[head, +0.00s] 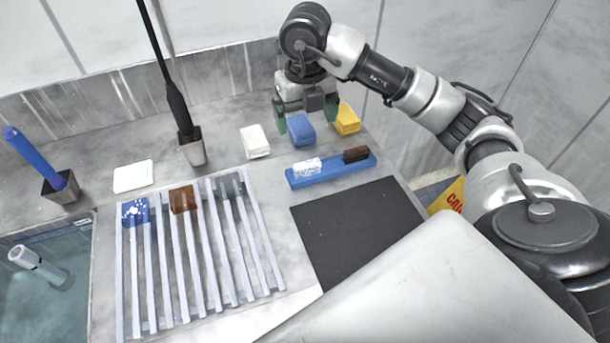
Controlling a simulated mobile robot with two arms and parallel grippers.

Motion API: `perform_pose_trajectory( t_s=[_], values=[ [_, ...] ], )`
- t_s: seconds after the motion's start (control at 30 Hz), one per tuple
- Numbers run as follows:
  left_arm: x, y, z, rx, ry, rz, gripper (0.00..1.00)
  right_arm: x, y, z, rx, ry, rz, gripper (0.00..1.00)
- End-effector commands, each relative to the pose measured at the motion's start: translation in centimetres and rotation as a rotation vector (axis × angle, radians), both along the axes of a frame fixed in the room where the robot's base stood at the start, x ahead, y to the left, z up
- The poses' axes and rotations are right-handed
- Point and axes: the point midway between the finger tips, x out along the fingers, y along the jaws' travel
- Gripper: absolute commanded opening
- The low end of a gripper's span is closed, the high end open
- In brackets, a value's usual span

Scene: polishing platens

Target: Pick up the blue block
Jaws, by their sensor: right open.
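A plain blue block (301,131) lies on the grey worktop at the back, between a white block and a yellow block. My right gripper (306,119) is open above it, pointing down, with one greenish finger to its left and the other near its right side. The gripper body hides part of the block's far side, and I cannot tell whether the fingers touch it. A second blue block (135,212), speckled white, lies on the left end of the slatted rack. My left gripper is not in view.
A white block (255,141) and yellow block (346,119) flank the plain blue one. A blue tray (330,173) holds white and brown pieces. The slatted rack (190,270) bears brown and grey blocks. A black mat (350,225) is clear. A water basin (50,290) is at left.

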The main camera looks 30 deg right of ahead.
Motion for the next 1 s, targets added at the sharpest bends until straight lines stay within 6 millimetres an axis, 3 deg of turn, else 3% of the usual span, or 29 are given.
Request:
perform_pose_trajectory(
  t_s=[0.07,0.17,1.0],
  values=[
    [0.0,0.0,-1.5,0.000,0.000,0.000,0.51,0.0,0.0,-1.5,0.000,0.000,0.000,0.92],
    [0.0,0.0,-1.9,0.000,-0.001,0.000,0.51,0.0,0.0,-2.1,0.000,0.000,0.000,0.92],
    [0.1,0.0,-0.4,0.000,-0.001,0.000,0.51,-0.5,0.1,-12.1,0.001,0.002,-0.001,0.92]
  ],
)
